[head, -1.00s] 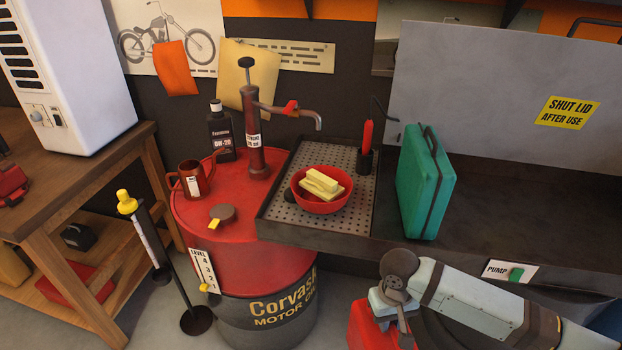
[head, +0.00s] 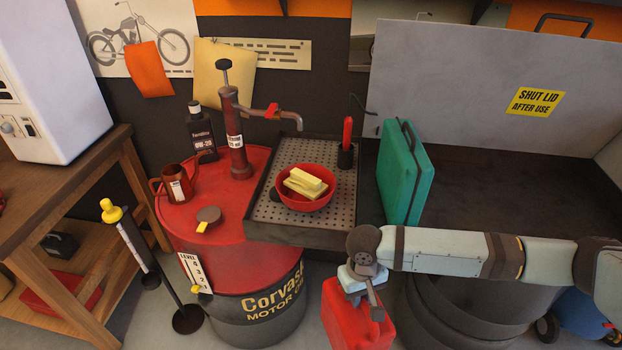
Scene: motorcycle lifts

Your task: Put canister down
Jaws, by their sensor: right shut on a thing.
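A red canister (head: 350,318) hangs low in front of the bench, at the bottom middle of the head view. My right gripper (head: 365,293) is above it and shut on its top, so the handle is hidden. The canister's lower end runs out of the picture, so I cannot tell whether it touches the floor. My left gripper is not in view.
A red and black oil drum (head: 225,275) with a hand pump (head: 234,130) stands to the left. A perforated tray (head: 262,205) holds a red bowl (head: 305,203).

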